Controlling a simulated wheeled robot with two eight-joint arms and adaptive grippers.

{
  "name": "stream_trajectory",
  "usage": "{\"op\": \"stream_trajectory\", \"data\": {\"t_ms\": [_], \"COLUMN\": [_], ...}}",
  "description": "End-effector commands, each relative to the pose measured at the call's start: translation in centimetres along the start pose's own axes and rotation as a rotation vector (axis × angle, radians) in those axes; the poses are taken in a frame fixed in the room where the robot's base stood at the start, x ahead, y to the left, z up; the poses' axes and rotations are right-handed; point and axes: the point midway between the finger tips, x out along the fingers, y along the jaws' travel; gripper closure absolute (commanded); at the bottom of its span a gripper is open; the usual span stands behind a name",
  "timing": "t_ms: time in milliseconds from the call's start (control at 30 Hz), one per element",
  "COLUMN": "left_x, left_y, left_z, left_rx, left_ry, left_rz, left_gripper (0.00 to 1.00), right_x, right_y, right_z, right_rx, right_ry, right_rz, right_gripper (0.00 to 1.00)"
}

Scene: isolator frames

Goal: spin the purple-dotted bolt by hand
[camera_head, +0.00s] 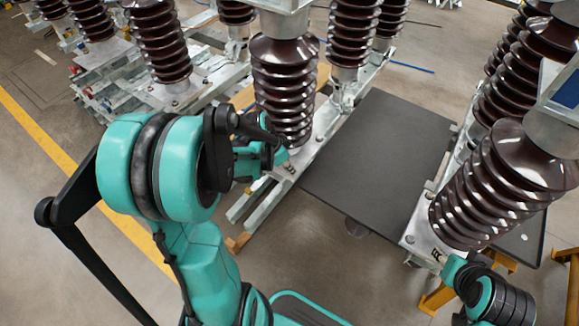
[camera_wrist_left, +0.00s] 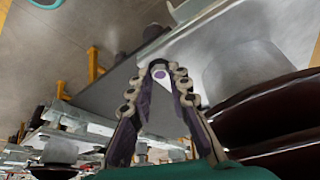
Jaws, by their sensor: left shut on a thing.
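The purple-dotted bolt (camera_wrist_left: 159,73) shows in the left wrist view as a pale end with a purple dot, between the fingertips at the edge of a grey metal beam. My left gripper (camera_wrist_left: 158,79) is shut on it, with a jointed finger on each side. In the head view my left gripper (camera_head: 286,163) is at the base of the middle brown insulator (camera_head: 285,90); my arm partly covers it and the bolt cannot be made out there. My right gripper (camera_head: 439,257) is low at the right, by the base of another insulator (camera_head: 495,185); its fingers are too small to read.
A dark flat platform (camera_head: 375,160) lies between the two insulator rows. Metal base rails (camera_head: 325,125) run beside it. More insulators (camera_head: 158,45) stand at the back left. Yellow supports (camera_head: 440,298) are at the lower right. Open floor with a yellow line (camera_head: 60,140) is at the left.

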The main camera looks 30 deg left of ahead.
Motion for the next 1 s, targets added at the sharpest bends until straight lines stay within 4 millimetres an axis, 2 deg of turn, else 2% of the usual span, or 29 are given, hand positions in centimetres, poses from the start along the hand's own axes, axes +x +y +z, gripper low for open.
{"op": "stream_trajectory", "data": {"t_ms": [300,833,867,933,1000], "left_x": [-0.01,-0.01,-0.01,-0.01,-0.01], "left_y": [-0.21,-0.19,-0.19,-0.19,-0.18], "left_z": [0.0,-0.01,0.0,0.0,0.0], "left_rx": [0.112,0.133,0.133,0.133,0.133], "left_ry": [-0.001,-0.001,-0.001,-0.001,-0.001], "left_rz": [0.045,0.054,0.054,0.054,0.054], "left_gripper": [1.0,1.0,0.8,0.61,0.61], "right_x": [0.12,0.13,0.13,0.13,0.13], "right_y": [0.0,0.0,0.0,0.0,0.0], "right_z": [0.09,0.1,0.09,0.09,0.09], "right_rx": [0.0,0.0,0.0,0.0,0.0], "right_ry": [0.0,0.0,0.0,0.0,0.0], "right_rz": [0.0,0.0,0.0,0.0,0.0], "right_gripper": [0.61,0.61,0.61,0.61,0.61]}}
